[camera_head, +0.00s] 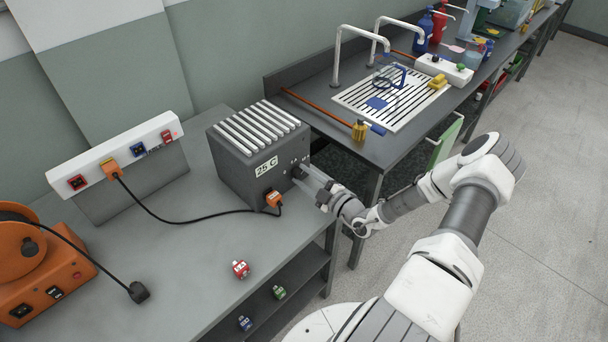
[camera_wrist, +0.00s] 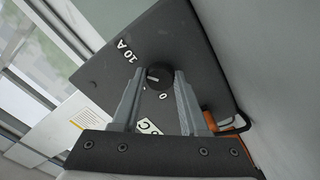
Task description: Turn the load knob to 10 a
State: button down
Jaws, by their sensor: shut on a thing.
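A dark grey load box (camera_head: 258,152) with pale slats on top and a "25 C" label stands on the grey bench. Its load knob (camera_wrist: 157,77) is a small black round knob on the panel, between the marks "10 A" and "0" in the wrist view. My gripper (camera_head: 304,174) reaches the box's right-hand face. In the wrist view my gripper (camera_wrist: 158,78) has its two grey fingers on either side of the knob, shut on it. The knob's pointer is too small to read surely.
An orange plug (camera_head: 273,198) with a black cable sits in the box's front, linked to a white power strip (camera_head: 115,160). An orange reel (camera_head: 35,265) stands at left. A sink bench (camera_head: 395,100) stands behind.

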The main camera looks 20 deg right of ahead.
jog(key=shift+m, duration=0.7)
jog(key=shift+c, duration=2.2)
grip_release()
jog(key=v, duration=1.7)
jog(key=shift+s+b, duration=0.25)
jog(key=shift+b, duration=0.15)
jog(key=shift+d, duration=0.1)
